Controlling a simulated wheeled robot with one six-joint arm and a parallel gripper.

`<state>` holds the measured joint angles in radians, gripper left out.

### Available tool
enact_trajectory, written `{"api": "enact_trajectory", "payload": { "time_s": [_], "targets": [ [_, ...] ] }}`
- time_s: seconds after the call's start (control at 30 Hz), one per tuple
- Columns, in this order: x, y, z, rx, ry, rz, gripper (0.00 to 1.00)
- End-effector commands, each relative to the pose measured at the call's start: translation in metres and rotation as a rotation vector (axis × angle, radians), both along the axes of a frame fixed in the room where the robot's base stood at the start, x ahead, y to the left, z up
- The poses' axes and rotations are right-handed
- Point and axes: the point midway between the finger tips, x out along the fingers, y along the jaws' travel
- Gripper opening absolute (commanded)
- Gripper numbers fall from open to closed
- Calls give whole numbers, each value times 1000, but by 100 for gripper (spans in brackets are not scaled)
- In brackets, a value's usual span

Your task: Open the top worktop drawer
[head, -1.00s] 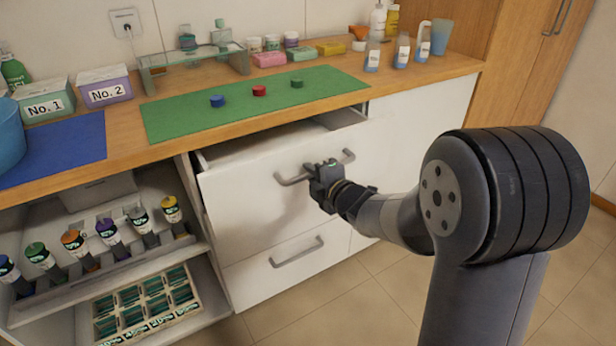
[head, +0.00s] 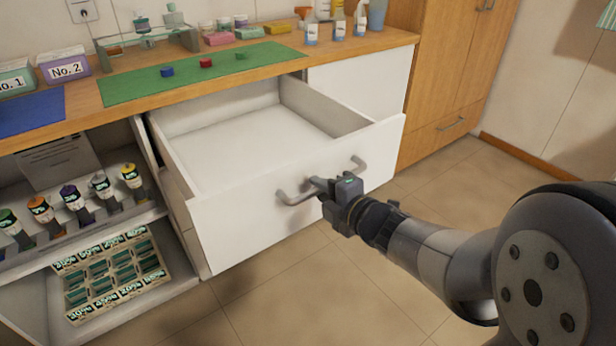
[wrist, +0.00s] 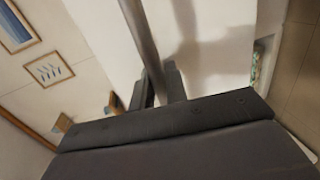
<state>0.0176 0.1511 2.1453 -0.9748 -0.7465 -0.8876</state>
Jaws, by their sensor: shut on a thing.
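The top worktop drawer (head: 232,222) is white and stands pulled far out from under the wooden worktop (head: 230,62). Its inside is visible in the head view and looks empty. A grey bar handle (head: 293,197) crosses its front. My gripper (head: 326,188) is shut on the middle of this handle, in front of the drawer. In the wrist view the handle bar (wrist: 143,40) runs down between the two dark fingers (wrist: 158,88). The part of the handle behind the gripper is hidden.
Left of the drawer, an open cabinet holds a row of bottles (head: 72,200) and a tray of small boxes (head: 115,235). A green mat (head: 130,88) with small coloured caps lies on the worktop. The tiled floor (head: 290,290) in front is clear.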

Motion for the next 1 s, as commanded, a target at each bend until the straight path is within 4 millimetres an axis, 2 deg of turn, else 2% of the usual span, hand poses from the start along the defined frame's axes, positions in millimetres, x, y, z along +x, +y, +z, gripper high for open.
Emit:
{"api": "enact_trajectory", "payload": {
  "time_s": [0.2, 0.57, 0.6, 0.8, 1.0],
  "targets": [
    [-12, -8, -1, 0, 2, 0, 0],
    [-13, -9, -1, -1, 2, 1, 0],
    [-13, -9, -1, -1, 2, 1, 16],
    [-13, -9, -1, 0, 1, 1, 32],
    [-13, -9, 0, 0, 0, 1, 32]
  ]
}}
